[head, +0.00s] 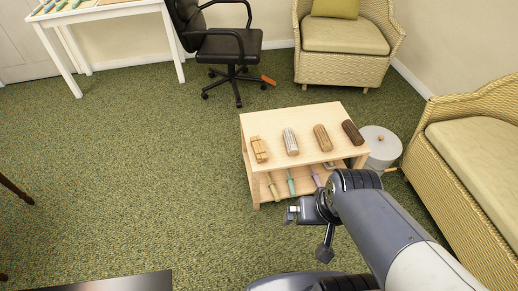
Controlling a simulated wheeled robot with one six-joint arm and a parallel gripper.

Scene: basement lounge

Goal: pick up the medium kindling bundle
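A small low wooden table (262,122) stands right of centre in the head view. On its top lie several short pieces in a row. The leftmost, a pale tan banded bundle (259,149), looks most like bundled kindling. Right of it are a grey-white log-like piece (290,141), a mid-brown piece (323,137) and a dark brown piece (353,132). I cannot tell which is the medium bundle. My gripper (308,228) is in front of the table's near edge, apart from the row. Its fingers are too unclear to judge their opening.
Several colored-handled tools, one with a teal handle (291,182), lie on the table's lower shelf. A round grey-white container (380,146) stands right of the table. A wicker sofa (470,175) is at the right, an office chair (233,50) behind. Green carpet (130,180) is clear to the left.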

